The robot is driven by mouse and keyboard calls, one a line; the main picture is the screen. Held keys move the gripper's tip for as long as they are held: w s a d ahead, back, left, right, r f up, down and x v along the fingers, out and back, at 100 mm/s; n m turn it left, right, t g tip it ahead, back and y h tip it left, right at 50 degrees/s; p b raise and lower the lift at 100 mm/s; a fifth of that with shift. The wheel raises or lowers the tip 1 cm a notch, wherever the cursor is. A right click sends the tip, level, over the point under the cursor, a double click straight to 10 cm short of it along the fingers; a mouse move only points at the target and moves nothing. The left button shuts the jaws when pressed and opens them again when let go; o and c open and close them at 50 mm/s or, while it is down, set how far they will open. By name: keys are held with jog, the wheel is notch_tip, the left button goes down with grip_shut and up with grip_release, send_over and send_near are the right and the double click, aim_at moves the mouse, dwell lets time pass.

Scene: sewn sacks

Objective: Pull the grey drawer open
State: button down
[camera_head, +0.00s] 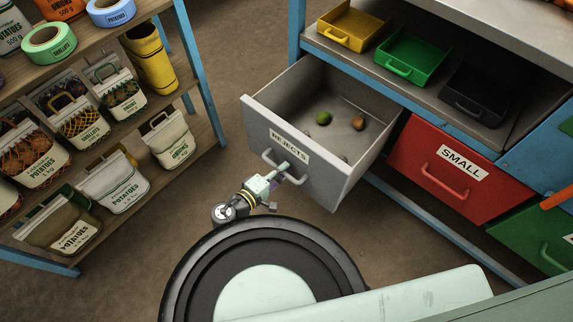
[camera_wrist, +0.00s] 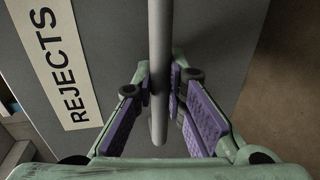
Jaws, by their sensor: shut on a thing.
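The grey drawer (camera_head: 322,172) labelled REJECTS stands pulled well out of the blue-framed bench in the head view. A green item and a brown item lie inside it, along with smaller bits. My gripper (camera_head: 281,173) is at the drawer's front, at its bar handle (camera_head: 267,157). In the wrist view the handle (camera_wrist: 159,50) runs between the purple pads of my gripper (camera_wrist: 165,90), which is shut on it. The REJECTS label (camera_wrist: 58,65) is beside the handle there. The exact pad contact is partly hidden.
A red drawer (camera_head: 432,182) labelled SMALL is shut to the right. Yellow, green and black trays (camera_head: 411,62) sit on the bench. A shelf rack (camera_head: 208,95) with sacks stands on the left. Bare floor (camera_head: 225,60) lies between rack and drawer.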

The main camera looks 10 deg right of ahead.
jog(key=shift+s+a, duration=0.4)
jog(key=shift+a, duration=0.15)
jog(key=c, duration=1.6)
grip_release()
jog(key=shift+a, duration=0.1)
